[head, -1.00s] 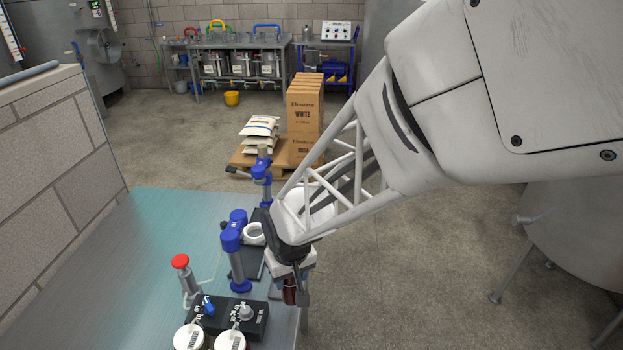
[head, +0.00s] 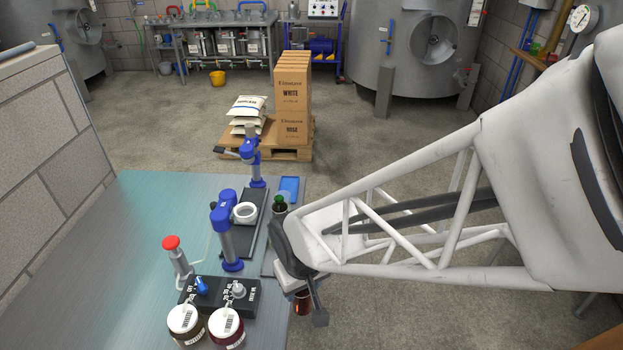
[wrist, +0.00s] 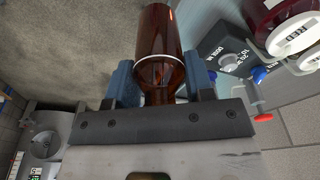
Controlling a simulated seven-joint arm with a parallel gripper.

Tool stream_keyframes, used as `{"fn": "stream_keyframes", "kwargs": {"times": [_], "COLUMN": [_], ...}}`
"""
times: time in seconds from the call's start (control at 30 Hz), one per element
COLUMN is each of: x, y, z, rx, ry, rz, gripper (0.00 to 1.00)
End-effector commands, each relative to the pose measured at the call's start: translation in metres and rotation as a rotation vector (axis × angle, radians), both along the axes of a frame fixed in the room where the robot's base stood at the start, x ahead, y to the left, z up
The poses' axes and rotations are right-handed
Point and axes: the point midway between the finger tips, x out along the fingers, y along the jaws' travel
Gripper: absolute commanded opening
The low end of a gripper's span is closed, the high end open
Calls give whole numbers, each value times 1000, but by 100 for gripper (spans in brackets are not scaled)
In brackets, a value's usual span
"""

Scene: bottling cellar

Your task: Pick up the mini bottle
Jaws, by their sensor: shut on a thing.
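The mini bottle (wrist: 160,40) is brown glass with a pale ring near its neck. It fills the top middle of the wrist view, between the two blue finger pads. In the head view a small part of the brown bottle (head: 302,303) shows below my gripper. My gripper (head: 303,290) is shut on the bottle, beyond the table's right edge, at the front. In the wrist view my gripper (wrist: 160,85) holds it by the neck end. The head view hides most of the bottle behind my gripper.
The steel table (head: 110,270) carries a black control box (head: 220,295), two white-lidded jars (head: 226,326), a red-topped device (head: 172,245) and blue-headed stands (head: 228,225). Floor lies open beyond.

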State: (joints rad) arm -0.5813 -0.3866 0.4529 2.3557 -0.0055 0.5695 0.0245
Motion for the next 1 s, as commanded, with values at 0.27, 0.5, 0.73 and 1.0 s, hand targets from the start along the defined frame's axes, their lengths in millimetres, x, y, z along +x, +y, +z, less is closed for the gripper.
{"fn": "stream_keyframes", "kwargs": {"times": [0.27,0.5,0.73,1.0], "x": [0,0,2,27], "y": [0,0,1,15], "z": [0,0,1,12], "rx": [0,0,0,0], "ry": [0,0,0,-1], "rz": [0,0,0,-6], "gripper": [17,17,17,17]}}
